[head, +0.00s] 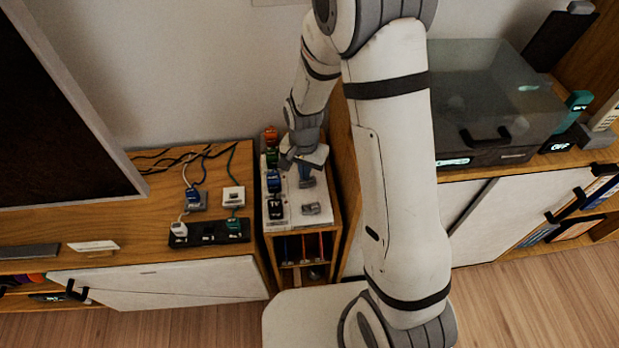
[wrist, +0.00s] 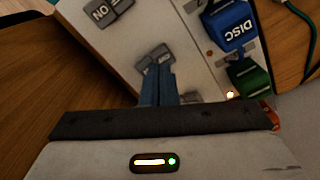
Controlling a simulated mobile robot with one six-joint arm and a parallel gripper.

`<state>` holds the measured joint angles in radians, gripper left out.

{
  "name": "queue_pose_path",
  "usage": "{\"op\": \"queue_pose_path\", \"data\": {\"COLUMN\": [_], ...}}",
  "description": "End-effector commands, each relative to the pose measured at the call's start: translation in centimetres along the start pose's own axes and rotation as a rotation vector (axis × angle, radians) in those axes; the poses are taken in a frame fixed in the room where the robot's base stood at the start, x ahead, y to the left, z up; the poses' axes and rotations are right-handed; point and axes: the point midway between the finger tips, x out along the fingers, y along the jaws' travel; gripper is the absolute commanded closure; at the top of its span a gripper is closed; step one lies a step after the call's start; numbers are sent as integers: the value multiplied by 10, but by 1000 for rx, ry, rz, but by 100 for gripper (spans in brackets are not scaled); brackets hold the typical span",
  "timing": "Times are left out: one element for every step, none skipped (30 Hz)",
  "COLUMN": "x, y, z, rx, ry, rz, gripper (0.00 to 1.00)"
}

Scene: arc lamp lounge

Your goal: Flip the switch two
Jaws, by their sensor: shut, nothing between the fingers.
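A white switch panel (head: 293,214) tops a narrow wooden stand in the head view and fills the upper wrist view (wrist: 178,25). It carries a row of coloured plugs and grey rocker switches. One grey rocker (wrist: 113,10), lettered ON, is at the upper left of the wrist view. A second grey rocker (wrist: 152,62) lies at my fingertips and is partly hidden by them. I cannot read which switch is number two. My gripper (wrist: 158,72) is shut and empty, its blue fingers over this second rocker; contact is unclear. In the head view my gripper (head: 306,182) is above the panel.
A blue plug marked DISC (wrist: 232,25) and a green plug (wrist: 250,77) stand beside the rockers. A small lamp (wrist: 230,95) glows near the green plug. A black power strip (head: 210,232) with cables lies left; a glass-lidded turntable (head: 490,100) stands right.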

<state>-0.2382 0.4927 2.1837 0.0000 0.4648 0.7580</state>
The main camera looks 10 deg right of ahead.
Motion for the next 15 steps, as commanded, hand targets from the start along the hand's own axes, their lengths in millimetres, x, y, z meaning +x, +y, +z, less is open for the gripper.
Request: {"op": "queue_pose_path", "data": {"x": [-8, -10, -14, -16, -18, -22, -24, -26, -30, -32, -34, -37, -40, -42, -45], "y": [0, 0, 0, 0, 0, 0, 0, 0, 0, 0, 0, 0, 0, 0, 0], "z": [0, 0, 0, 0, 0, 0, 0, 0, 0, 0, 0, 0, 0, 0, 0], "rx": [0, 0, 0, 0, 0, 0, 0, 0, 0, 0, 0, 0, 0, 0, 0], "ry": [1, 1, 1, 0, 0, 0, 0, 0, 0, 0, 0, 0, 0, 0, 0], "rz": [-1, -1, -1, 0, 0, 0, 0, 0, 0, 0, 0, 0, 0, 0, 0], "gripper": [100, 100, 100, 100, 100, 100, 100, 100, 100, 100, 100, 100, 100, 100, 100]}}
